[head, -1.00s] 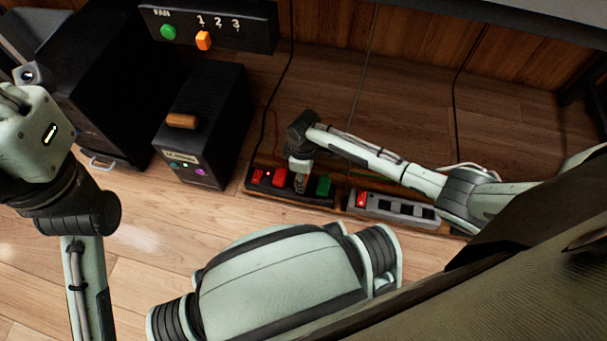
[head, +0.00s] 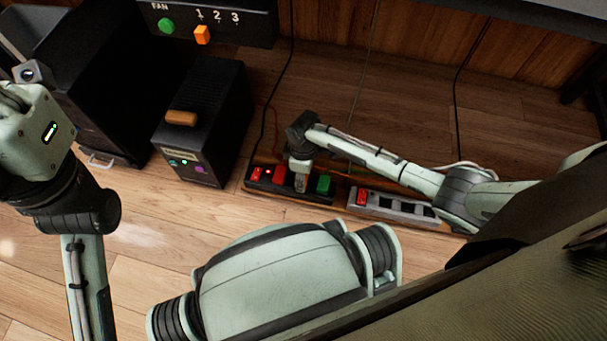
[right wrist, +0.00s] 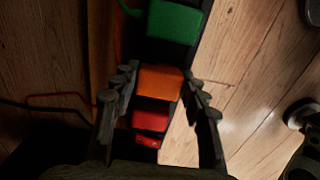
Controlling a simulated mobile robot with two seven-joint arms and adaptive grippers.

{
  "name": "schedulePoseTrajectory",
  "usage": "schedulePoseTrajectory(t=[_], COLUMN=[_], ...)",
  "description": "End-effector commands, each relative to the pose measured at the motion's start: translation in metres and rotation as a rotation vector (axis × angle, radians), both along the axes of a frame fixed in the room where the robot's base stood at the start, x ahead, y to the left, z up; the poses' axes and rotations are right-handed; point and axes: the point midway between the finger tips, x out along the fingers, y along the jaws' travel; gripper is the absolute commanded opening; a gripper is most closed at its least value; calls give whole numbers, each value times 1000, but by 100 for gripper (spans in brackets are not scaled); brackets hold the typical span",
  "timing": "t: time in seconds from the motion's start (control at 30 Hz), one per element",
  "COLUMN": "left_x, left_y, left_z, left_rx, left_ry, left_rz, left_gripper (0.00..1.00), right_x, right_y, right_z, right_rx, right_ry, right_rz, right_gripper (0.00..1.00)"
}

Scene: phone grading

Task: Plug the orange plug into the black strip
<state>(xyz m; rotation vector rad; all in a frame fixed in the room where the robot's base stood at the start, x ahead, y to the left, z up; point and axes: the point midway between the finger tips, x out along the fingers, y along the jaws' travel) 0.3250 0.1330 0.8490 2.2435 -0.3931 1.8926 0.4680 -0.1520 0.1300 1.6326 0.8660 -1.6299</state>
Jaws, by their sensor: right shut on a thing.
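The orange plug (right wrist: 160,80) is between the fingers of my right gripper (right wrist: 160,86) in the right wrist view. The gripper is shut on it, one finger on each side. In the head view my right gripper (head: 299,182) points down over the black strip (head: 318,198) and hides the orange plug. The plug is over the strip, between a red plug (head: 280,177) and a green plug (head: 324,184). I cannot tell whether its pins are in the socket. Part of my left arm shows at the left edge of the head view; its fingertips are out of sight.
A grey strip (head: 392,206) with a red switch lies just right of the black strip. A black box (head: 203,120) with an orange handle stands to the left. Thin cables hang behind the strips. The wood floor in front is partly covered by my own body.

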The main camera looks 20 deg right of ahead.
Motion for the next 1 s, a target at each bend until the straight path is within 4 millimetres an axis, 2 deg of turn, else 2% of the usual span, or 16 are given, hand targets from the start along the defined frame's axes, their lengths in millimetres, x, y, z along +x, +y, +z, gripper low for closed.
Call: schedulePoseTrajectory(t=[0.5,0.53,0.7,1.0], left_x=[0,0,0,0], left_y=[0,0,0,0], left_z=[-5,-4,-4,-4], left_rx=[0,0,0,0], left_ry=[0,0,0,0], left_rz=[0,0,0,0], left_gripper=[0,0,0,0], right_x=[-1,-1,-1,0], right_y=[0,0,0,0], right_z=[-10,-9,-8,-7], right_rx=[-1,-2,-1,-1], right_ry=[3,3,2,1], right_rz=[0,0,0,0], right_gripper=[13,47,68,68])
